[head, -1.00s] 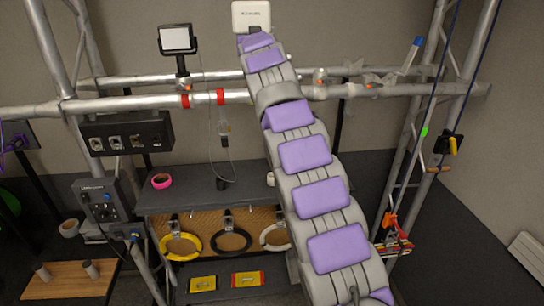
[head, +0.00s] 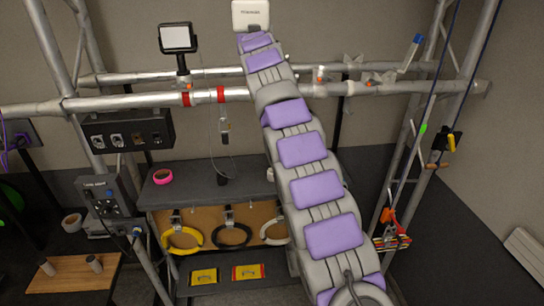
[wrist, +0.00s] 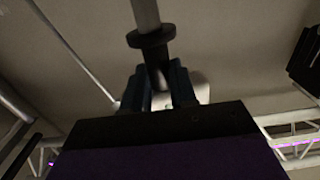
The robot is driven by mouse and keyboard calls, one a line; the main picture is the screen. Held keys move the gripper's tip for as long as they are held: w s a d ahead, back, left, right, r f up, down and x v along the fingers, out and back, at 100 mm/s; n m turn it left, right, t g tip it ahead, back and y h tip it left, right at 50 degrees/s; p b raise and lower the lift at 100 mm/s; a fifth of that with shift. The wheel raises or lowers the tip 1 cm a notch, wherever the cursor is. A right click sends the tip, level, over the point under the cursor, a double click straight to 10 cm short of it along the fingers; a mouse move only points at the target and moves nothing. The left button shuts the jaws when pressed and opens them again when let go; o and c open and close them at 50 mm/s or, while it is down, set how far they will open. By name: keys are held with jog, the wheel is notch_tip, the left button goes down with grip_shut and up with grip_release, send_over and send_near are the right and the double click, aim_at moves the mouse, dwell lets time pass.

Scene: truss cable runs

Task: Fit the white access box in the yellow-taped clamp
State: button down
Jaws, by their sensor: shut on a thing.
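The white access box (head: 251,15) is at the top of the head view, at the far end of my raised arm, well above the truss rails. In the wrist view, my gripper (wrist: 160,82) has its dark fingers closed around a dark stem below a black collar and grey rod. A white surface (wrist: 202,93) shows behind the fingers. In the head view the fingers are hidden by the arm. A black clamp-like piece with a yellow part (head: 451,143) hangs at the right truss; I cannot tell whether the yellow is tape.
A horizontal rail (head: 140,102) carries red-taped spots and a lamp-like panel (head: 177,37) on a stem. A bench (head: 215,178) with coiled cables below stands under the rail. A control box (head: 107,197) is at left. Blue cables run down the right truss. Open floor lies at right.

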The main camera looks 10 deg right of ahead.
jog(key=shift+s+d+b, duration=0.1)
jog(key=shift+s+b, duration=0.2)
jog(key=shift+b, duration=0.2)
jog(key=shift+w+f, duration=0.1)
jog(key=shift+f, duration=0.1)
dwell(0.8)
jog(key=shift+f+b, duration=2.55)
jog(key=shift+b, duration=0.05)
dwell(1.2)
jog(key=c, duration=0.8)
grip_release()
jog(key=shift+f, duration=0.1)
